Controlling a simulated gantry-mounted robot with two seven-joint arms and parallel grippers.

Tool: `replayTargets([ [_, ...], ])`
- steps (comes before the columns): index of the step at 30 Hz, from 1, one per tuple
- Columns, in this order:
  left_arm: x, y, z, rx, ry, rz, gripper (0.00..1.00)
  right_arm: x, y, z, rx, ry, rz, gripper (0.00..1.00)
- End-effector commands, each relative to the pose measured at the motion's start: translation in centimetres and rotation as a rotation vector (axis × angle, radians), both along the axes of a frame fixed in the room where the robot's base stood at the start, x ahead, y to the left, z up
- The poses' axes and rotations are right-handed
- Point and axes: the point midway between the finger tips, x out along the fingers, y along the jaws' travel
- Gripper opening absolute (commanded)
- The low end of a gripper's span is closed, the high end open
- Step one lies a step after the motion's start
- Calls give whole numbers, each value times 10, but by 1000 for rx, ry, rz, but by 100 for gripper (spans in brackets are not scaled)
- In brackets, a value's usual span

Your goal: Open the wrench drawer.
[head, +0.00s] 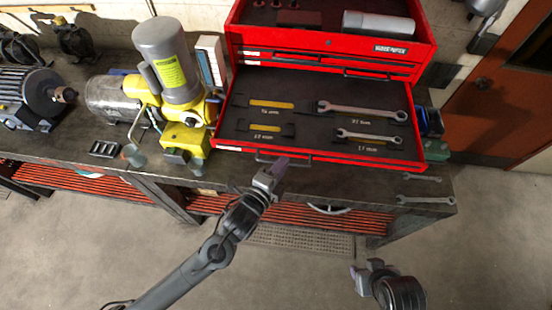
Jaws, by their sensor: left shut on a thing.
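The red tool chest (330,62) stands on the workbench at the back right. Its wrench drawer (319,135) is pulled out toward me and shows a dark lining with yellow-marked slots. Two wrenches lie in it, a larger one (361,111) and a smaller one (368,136); the two left slots look empty. My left gripper (274,168) is at the drawer's front, shut on its dark handle (292,161), which the fingers partly hide. My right gripper (366,269) is low at the right, away from the chest; its finger gap is unclear.
Two loose wrenches (427,199) lie on the bench's right end. A yellow and grey motor machine (175,85) stands close left of the drawer. Another motor (28,97) is at the far left. The floor in front of the bench is clear.

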Motion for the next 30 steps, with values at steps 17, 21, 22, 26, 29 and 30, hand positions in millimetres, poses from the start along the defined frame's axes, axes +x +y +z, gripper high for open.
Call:
replayTargets([
  [17,0,0,0,0,-1,1,36,0,0,0,-1,1,1,43],
  [21,0,0,0,0,0,0,36,0,0,0,-1,1,1,43],
  [22,0,1,0,0,0,0,36,0,0,-1,-1,1,1,43],
  [26,-7,4,0,0,0,0,36,0,0,-2,-1,0,1,43],
  [29,-18,9,1,0,0,1,36,0,0,-5,-1,0,1,43],
  [30,-23,12,2,0,1,0,36,0,0,-6,-1,0,1,43],
])
